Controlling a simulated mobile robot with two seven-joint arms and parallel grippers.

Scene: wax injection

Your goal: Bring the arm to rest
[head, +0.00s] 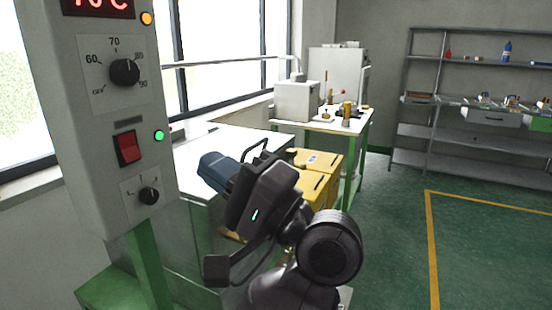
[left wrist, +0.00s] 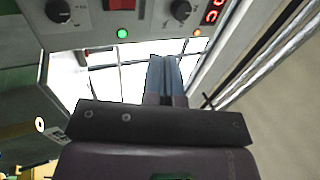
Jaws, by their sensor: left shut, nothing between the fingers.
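My left gripper (head: 208,165) is raised in the middle of the head view, its blue-grey fingers pointing left toward the grey control panel (head: 92,95). The fingers are shut with nothing between them, and they are apart from the panel. In the left wrist view the closed fingers of the left gripper (left wrist: 165,75) point up toward the panel (left wrist: 150,14). The panel carries a temperature dial (head: 124,72), a red rocker switch (head: 128,148), a smaller knob (head: 149,196) and a lit green lamp (head: 159,135). My right gripper is not in view.
A light-topped cabinet (head: 205,150) stands behind the arm, with yellow boxes (head: 318,160) beside it. Further back are a green-legged table (head: 362,128) with small items and a grey shelf rack (head: 425,135). The green floor (head: 490,250) at right is clear.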

